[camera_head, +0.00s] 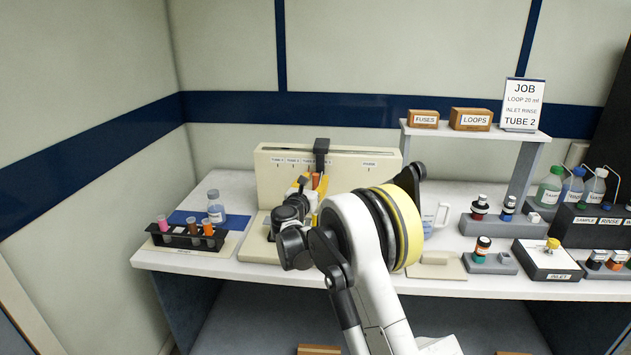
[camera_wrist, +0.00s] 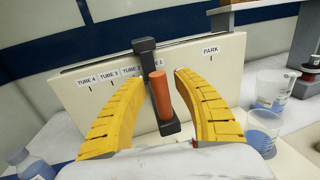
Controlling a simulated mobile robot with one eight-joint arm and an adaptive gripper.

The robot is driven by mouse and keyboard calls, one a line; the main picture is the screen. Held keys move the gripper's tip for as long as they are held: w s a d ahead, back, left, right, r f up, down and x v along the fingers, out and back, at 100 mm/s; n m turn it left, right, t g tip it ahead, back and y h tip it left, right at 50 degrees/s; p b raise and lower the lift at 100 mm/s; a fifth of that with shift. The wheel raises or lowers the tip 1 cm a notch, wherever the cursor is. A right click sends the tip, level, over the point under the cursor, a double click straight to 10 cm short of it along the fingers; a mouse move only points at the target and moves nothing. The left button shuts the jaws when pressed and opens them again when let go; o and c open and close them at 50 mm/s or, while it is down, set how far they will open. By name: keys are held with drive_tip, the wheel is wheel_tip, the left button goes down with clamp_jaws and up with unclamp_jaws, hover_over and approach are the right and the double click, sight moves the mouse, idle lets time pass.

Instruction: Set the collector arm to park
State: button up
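The collector arm (camera_wrist: 145,62) is a dark upright bar hooked over the top of a cream panel (camera_head: 275,180), with an orange handle (camera_wrist: 161,96) on its front. It stands right of the TUBE 3 label, near the TUBE 2 end of the row; the label behind it is partly hidden. The PARK label (camera_wrist: 211,51) is farther right, with bare panel between. My gripper (camera_wrist: 160,77) is open, its yellow fingers on either side of the handle, with gaps showing. In the head view the collector arm (camera_head: 321,150) shows above my wrist.
A tube rack (camera_head: 187,237) and a bottle (camera_head: 215,207) stand to the left. Vial blocks (camera_head: 490,263), an inlet box (camera_head: 549,262) and a raised shelf (camera_head: 475,132) with a job card (camera_head: 522,104) are to the right.

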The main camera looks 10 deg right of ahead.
clamp_jaws()
drive_tip(key=shift+d, duration=0.1)
drive_tip(key=s+d, duration=0.3)
drive_tip(key=d, duration=0.7)
drive_tip(key=s+d, duration=0.4)
drive_tip(key=d, duration=0.7)
drive_tip(key=shift+d+b, duration=0.25)
drive_tip(key=shift+b, duration=0.2)
drive_tip(key=shift+s, duration=0.1)
drive_tip(key=shift+o, duration=1.5)
unclamp_jaws()
drive_tip(key=shift+d, duration=0.2)
drive_tip(key=shift+a, duration=0.1)
drive_tip(key=v, duration=1.2)
